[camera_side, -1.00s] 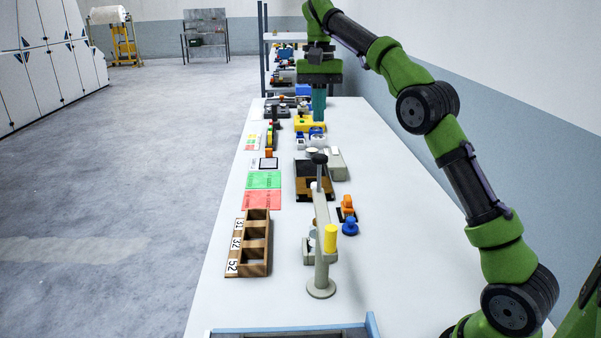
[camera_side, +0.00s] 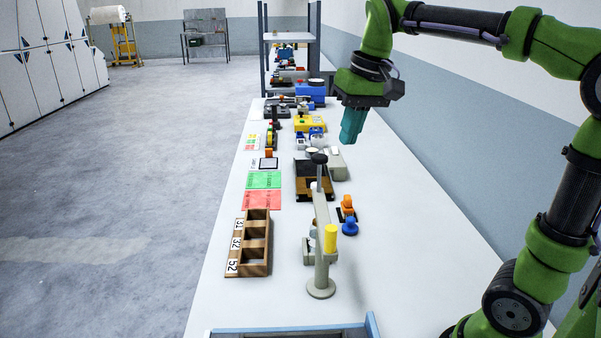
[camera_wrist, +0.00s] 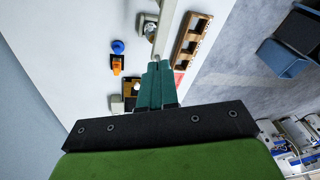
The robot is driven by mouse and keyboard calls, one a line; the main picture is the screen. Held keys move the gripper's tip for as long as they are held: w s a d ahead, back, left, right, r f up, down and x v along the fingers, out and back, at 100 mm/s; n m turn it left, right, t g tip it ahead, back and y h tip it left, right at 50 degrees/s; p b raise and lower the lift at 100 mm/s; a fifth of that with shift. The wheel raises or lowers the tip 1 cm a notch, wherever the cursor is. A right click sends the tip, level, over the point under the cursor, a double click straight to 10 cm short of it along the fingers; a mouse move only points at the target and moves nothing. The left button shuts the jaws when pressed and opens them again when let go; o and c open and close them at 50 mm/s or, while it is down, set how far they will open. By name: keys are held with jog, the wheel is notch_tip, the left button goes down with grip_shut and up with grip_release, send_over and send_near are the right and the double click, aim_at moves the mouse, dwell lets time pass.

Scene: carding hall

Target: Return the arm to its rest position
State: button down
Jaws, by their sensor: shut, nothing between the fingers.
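My gripper (camera_side: 350,136) is raised above the right part of the long white table (camera_side: 418,262), its teal fingers pointing down and slightly tilted. The fingers are together with nothing between them. In the wrist view the gripper (camera_wrist: 157,66) also shows closed, with the table surface beyond it. My green and black arm bends from the right side of the side view to the gripper.
On the table are a grey stand with a yellow cylinder (camera_side: 331,238), a blue knob (camera_side: 350,226), a wooden numbered rack (camera_side: 252,262), green (camera_side: 264,180) and red (camera_side: 262,200) sheets. A metal shelf (camera_side: 290,40) stands behind. The table's right strip is clear.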

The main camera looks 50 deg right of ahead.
jog(key=s+a+f+t+y, duration=0.1)
jog(key=s+a+f+t, duration=0.3)
jog(key=s+f, duration=0.6)
jog(key=a, duration=0.2)
jog(key=shift+s+a+f+n+t, duration=0.15)
jog(key=shift+a+n+t, duration=0.15)
